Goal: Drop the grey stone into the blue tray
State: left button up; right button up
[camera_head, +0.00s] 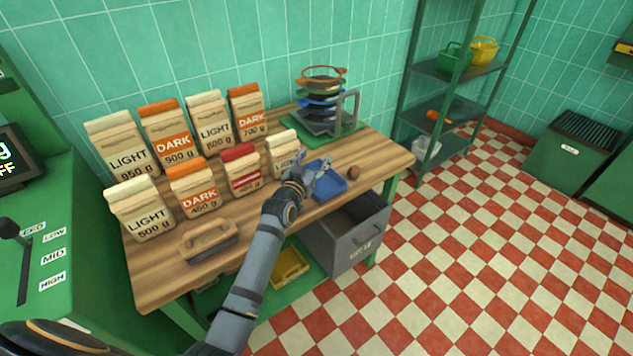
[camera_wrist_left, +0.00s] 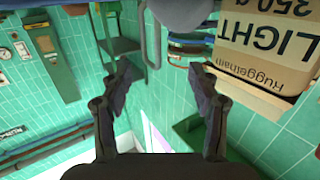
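The blue tray (camera_head: 330,194) lies near the right end of the wooden table, partly covered by my left gripper (camera_head: 316,174). The left gripper is just above the tray, and its two fingers are spread apart. In the left wrist view the fingers (camera_wrist_left: 162,75) are wide apart with nothing between them. A smooth, grey, rounded shape (camera_wrist_left: 183,10) is cut by the top edge of that view, beyond the fingertips. It may be the grey stone; I cannot tell what it rests on. I see no grey stone in the head view. My right gripper is not in view.
A rack of stacked pans (camera_head: 322,95) stands behind. A wooden-handled thing (camera_head: 208,242) lies at the front.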

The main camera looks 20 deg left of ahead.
pick_arm(q)
jog(key=shift+s, duration=0.15)
jog(key=s, duration=1.1)
jog(key=shift+s+a+r, duration=0.3)
jog(key=shift+s+a, duration=0.05)
jog(key=shift+a, duration=0.1)
jog(key=shift+f, duration=0.1)
